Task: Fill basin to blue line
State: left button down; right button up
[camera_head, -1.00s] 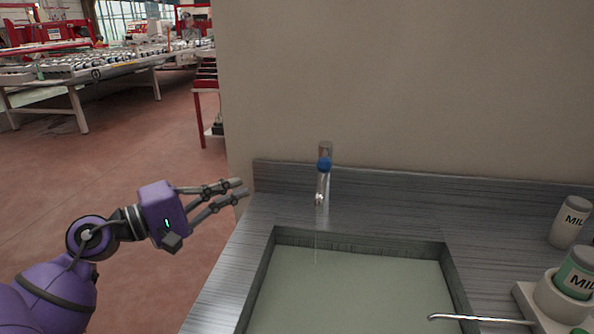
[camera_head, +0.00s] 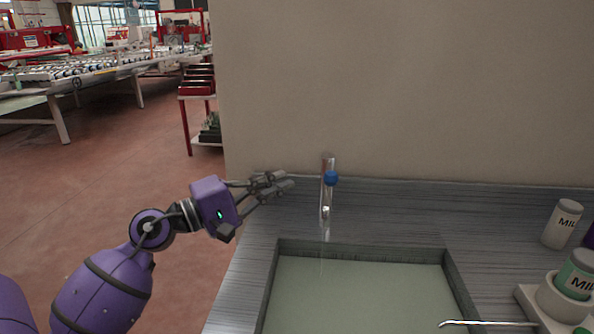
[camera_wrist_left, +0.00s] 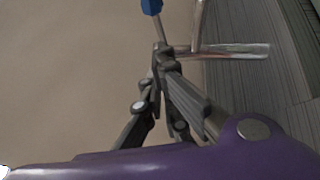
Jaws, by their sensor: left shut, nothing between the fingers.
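The tap (camera_head: 327,205) stands behind the basin and has a blue knob (camera_head: 331,178) on its side. A thin stream of water falls from its spout. The basin (camera_head: 270,275) holds pale greenish water (camera_head: 355,295); no blue line can be made out. My left gripper (camera_head: 287,183) is shut and empty, just left of the tap. In the left wrist view its fingertips (camera_wrist_left: 163,52) show close to the tap's spout (camera_wrist_left: 235,51) and the blue knob (camera_wrist_left: 151,6); I cannot tell whether they touch. My right gripper is not in view.
Labelled bottles, one upright (camera_head: 562,224) and one in a white holder (camera_head: 576,272), stand on the right of the counter. A thin metal rod (camera_head: 485,323) lies at the front right. A beige wall (camera_head: 420,90) closes the back.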

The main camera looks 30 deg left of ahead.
aim_at(330, 169)
pick_arm(q)
jog(key=d, duration=0.1)
jog(key=w+d+p, duration=0.1)
jog(key=d, duration=0.1)
jog(key=w+d+r+p, duration=0.1)
jog(key=shift+w+d, duration=0.1)
jog(key=shift+d, duration=0.05)
